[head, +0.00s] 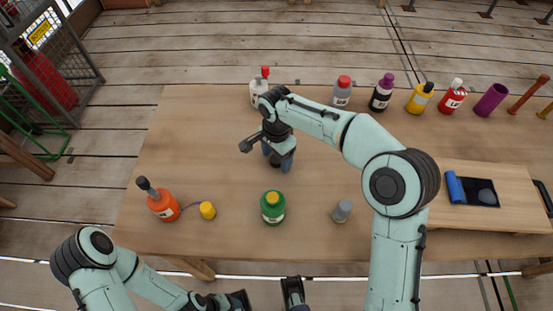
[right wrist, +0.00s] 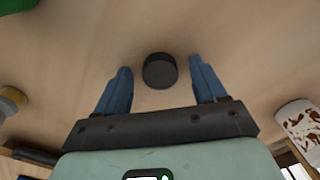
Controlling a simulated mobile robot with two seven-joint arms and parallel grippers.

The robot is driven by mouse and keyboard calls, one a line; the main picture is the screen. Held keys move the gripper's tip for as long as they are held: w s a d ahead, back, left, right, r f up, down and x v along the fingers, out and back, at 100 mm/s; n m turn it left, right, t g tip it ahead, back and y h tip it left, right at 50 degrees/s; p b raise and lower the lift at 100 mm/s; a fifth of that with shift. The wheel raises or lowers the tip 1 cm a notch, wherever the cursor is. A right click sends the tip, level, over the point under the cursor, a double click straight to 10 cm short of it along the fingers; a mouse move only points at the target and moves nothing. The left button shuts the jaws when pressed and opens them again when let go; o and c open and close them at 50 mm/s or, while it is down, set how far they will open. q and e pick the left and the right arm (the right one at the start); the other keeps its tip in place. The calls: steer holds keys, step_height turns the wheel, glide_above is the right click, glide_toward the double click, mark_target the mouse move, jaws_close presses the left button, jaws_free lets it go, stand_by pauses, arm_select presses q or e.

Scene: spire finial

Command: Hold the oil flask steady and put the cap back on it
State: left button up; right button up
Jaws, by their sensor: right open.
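A short, round black cap (right wrist: 160,71) lies on the tabletop between the two blue fingers of my right gripper (right wrist: 160,85). The fingers are apart, with a gap on either side of the cap. In the head view my right gripper (head: 277,157) is low over the middle of the table, and the cap (head: 274,161) is partly hidden by it. A green flask (head: 272,206) with a yellow top stands upright near the front edge; I take it as the oil flask. My left gripper (head: 240,300) is at the bottom edge, partly cut off, away from the flask.
An orange bottle (head: 163,204) with a dark top and a yellow piece (head: 207,210) stand front left. A small grey container (head: 342,211) stands right of the flask. A white bottle (head: 260,92) and several others line the back edge.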

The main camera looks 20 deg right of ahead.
mark_target(276, 159)
steer(key=shift+r, duration=0.1)
steer(key=c, duration=1.1)
arm_select(q)
steer(key=shift+g, duration=0.3)
steer(key=r+p, duration=0.4)
steer(key=p, duration=0.1)
steer(key=shift+s+r, duration=0.1)
steer(key=shift+s, duration=0.3)
arm_select(e)
step_height(276, 159, up, 20)
arm_select(q)
steer(key=o, duration=0.6)
steer(key=shift+w, duration=0.1)
